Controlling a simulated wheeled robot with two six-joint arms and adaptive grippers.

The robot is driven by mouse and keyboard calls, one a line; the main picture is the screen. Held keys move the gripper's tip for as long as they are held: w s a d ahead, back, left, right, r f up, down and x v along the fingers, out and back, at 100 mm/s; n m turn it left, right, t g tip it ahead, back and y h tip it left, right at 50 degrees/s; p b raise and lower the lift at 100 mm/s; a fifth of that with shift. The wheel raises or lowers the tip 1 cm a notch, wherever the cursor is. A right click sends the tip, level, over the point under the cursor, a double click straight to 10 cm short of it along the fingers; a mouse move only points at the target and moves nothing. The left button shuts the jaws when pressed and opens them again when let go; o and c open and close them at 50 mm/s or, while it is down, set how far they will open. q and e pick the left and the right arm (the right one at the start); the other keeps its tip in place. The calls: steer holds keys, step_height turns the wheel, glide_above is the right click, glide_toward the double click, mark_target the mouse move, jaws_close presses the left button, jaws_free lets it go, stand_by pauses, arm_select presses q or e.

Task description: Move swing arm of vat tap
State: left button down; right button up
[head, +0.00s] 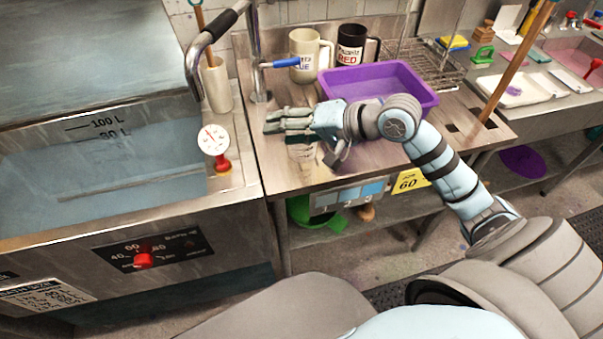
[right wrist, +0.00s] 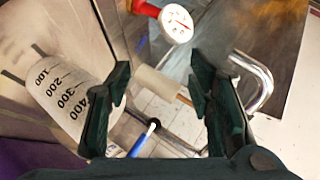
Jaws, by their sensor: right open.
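The vat tap has a metal swing arm (head: 192,72) with a black grip (head: 221,26). It reaches left from an upright pipe (head: 255,50) over the vat, and its bent end hangs over the water. A blue lever (head: 280,63) sticks out to the right of the pipe. In the right wrist view a curved metal pipe (right wrist: 262,82) shows past the right finger, and the blue lever (right wrist: 146,138) lies low in the middle. My right gripper (head: 268,122) is open and empty over the bench, in front of the tap and apart from it. My left gripper is out of view.
A thermometer dial (head: 213,140) and a white holder (head: 217,90) stand at the vat's right rim.

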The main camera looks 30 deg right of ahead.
steer(key=s+f+n+g+h, duration=0.1)
steer(key=s+f+n, duration=0.1)
steer(key=s+f, duration=0.2)
step_height(320, 180, down, 4)
steer(key=shift+a+r+h, duration=0.25)
steer(key=shift+h, duration=0.15)
steer(key=shift+w, duration=0.1)
